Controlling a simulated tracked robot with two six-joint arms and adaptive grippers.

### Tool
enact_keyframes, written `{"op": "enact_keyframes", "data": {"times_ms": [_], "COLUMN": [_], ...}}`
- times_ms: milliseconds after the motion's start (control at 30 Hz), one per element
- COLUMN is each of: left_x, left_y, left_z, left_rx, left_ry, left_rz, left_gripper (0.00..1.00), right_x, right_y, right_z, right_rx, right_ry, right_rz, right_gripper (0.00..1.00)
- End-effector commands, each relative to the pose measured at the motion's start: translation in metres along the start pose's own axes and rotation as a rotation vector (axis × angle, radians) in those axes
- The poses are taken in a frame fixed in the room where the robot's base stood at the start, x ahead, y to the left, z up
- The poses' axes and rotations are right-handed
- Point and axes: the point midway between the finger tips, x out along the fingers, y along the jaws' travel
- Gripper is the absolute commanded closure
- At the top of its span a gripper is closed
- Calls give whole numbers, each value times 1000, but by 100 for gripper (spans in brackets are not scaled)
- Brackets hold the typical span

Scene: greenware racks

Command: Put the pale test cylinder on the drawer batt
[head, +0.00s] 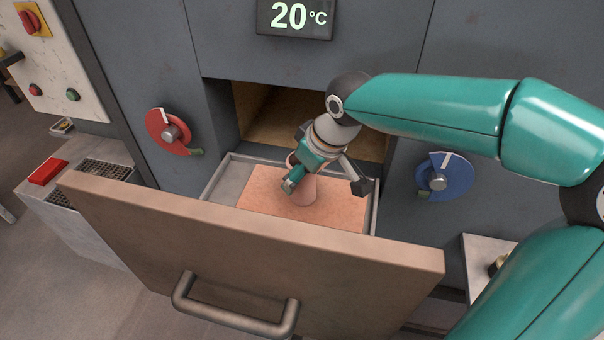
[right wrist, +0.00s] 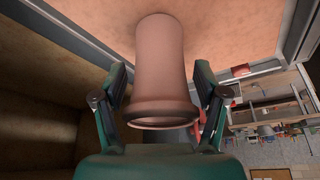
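The test cylinder (head: 304,190) is a pinkish-tan, flared-rim piece standing on the pinkish-orange batt (head: 255,193) in the pulled-out drawer (head: 250,240). It looks upright, its far end against the batt (right wrist: 100,22). My right gripper (head: 327,187) is over it, fingers spread on either side. In the right wrist view the cylinder (right wrist: 163,65) is between the fingertips of this gripper (right wrist: 162,82), with a visible gap on each side. The gripper hides part of the cylinder in the head view. My left gripper is not in view.
The drawer front with its handle (head: 235,318) stands between the batt and the near floor. The kiln opening (head: 270,117) is behind the batt. A red dial (head: 172,133) and a blue dial (head: 440,182) flank the drawer. A bench with a red block (head: 47,171) is at left.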

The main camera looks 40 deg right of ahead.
Motion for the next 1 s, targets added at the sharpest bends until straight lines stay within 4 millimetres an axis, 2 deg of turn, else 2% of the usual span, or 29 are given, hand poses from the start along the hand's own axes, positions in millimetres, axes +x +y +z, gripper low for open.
{"op": "enact_keyframes", "data": {"times_ms": [333, 467, 567, 1000], "left_x": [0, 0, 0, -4], "left_y": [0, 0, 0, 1], "left_z": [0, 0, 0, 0], "left_rx": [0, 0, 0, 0], "left_ry": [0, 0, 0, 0], "left_rz": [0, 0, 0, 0], "left_gripper": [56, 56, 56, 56], "right_x": [-1, -9, -22, -105], "right_y": [0, 0, 0, -1], "right_z": [-1, -1, -2, -2], "right_rx": [-1, -1, -1, -2], "right_ry": [1, 3, 4, 5], "right_rz": [0, 1, 1, 0], "right_gripper": [20, 20, 20, 20]}}
